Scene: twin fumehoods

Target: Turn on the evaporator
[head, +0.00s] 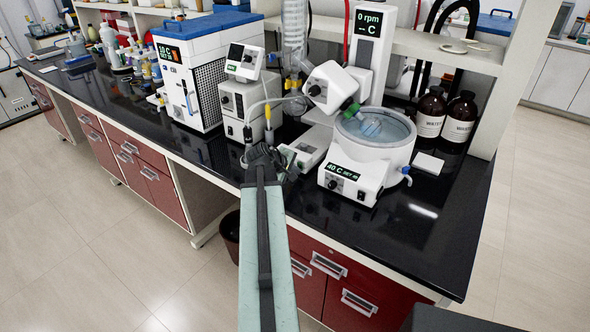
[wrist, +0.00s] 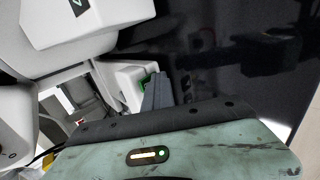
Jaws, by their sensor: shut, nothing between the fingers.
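The rotary evaporator (head: 365,50) stands on the black bench, with a tall white column whose display reads 0 rpm and a dash before C. Its round white heating bath (head: 392,150) holds clear liquid and a flask, and the front display (head: 345,173) reads 40 C. My gripper (head: 262,157) is shut and empty, low over the bench's front edge, left of the bath. In the wrist view my gripper's fingers (wrist: 157,90) are beside a small green switch-like part (wrist: 147,80) on a white housing (wrist: 122,78). I cannot tell if they touch it.
A white pump unit (head: 240,100) and a blue-topped chiller (head: 190,80) stand left of the evaporator. Two brown bottles (head: 445,115) stand at its right. The bench's front right corner (head: 440,240) is clear.

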